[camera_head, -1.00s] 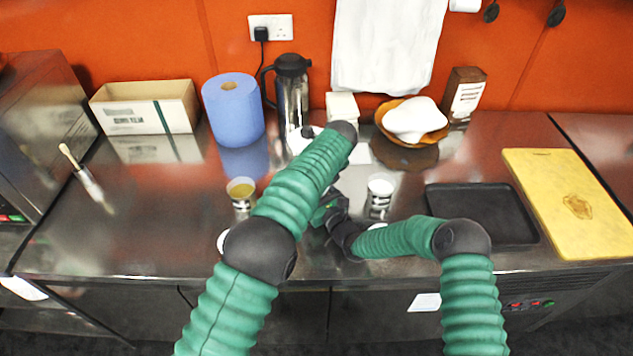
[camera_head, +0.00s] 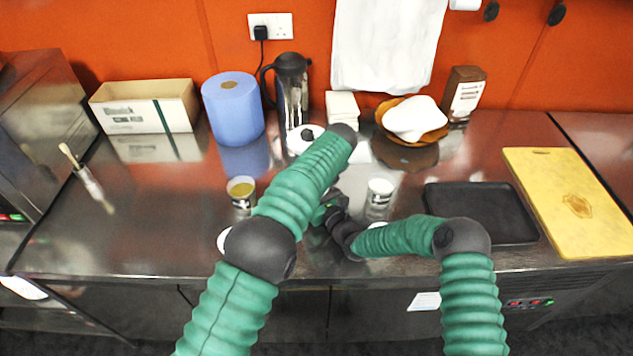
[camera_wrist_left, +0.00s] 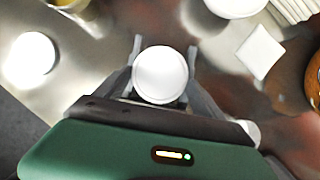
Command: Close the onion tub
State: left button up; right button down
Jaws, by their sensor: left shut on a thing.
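An open tub with yellowish contents (camera_head: 241,188) stands left of my left forearm in the head view. A white-topped labelled tub (camera_head: 380,188) stands right of it. I cannot tell which is the onion tub. In the left wrist view my left gripper (camera_wrist_left: 163,70) is shut on a round white lid-like thing (camera_wrist_left: 160,75), one finger on each side. What lies under it is hidden. A white disc (camera_wrist_left: 33,55) lies to its left; it shows partly in the head view (camera_head: 222,240). My right arm reaches in from the right; its fingertips cannot be made out.
A black tray (camera_head: 480,212) and yellow board (camera_head: 575,200) lie right. A brush (camera_head: 85,178) lies left. The left counter is mostly clear.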

pick_arm(q)
jog(key=shift+s+a+f, duration=0.1)
jog(key=shift+a+f, duration=0.05)
jog(key=shift+f, duration=0.4)
pick_arm(e)
jog(key=shift+a+r, duration=0.1)
jog(key=shift+r, duration=0.15)
pick_arm(q)
jog(key=o, duration=1)
jog(key=shift+c, duration=0.2)
pick_arm(e)
jog(key=shift+a, duration=0.1)
pick_arm(q)
jog(key=v, duration=0.3)
jog(key=shift+r, duration=0.2)
pick_arm(e)
jog(key=shift+f, duration=0.1)
pick_arm(q)
jog(key=shift+s+d+r, duration=0.2)
jog(key=shift+r, duration=0.3)
jog(key=shift+w, duration=0.15)
jog(key=c, duration=0.6)
pick_arm(e)
jog(key=shift+d+f, duration=0.1)
jog(key=shift+d, duration=0.1)
pick_arm(q)
jog(key=c, duration=1)
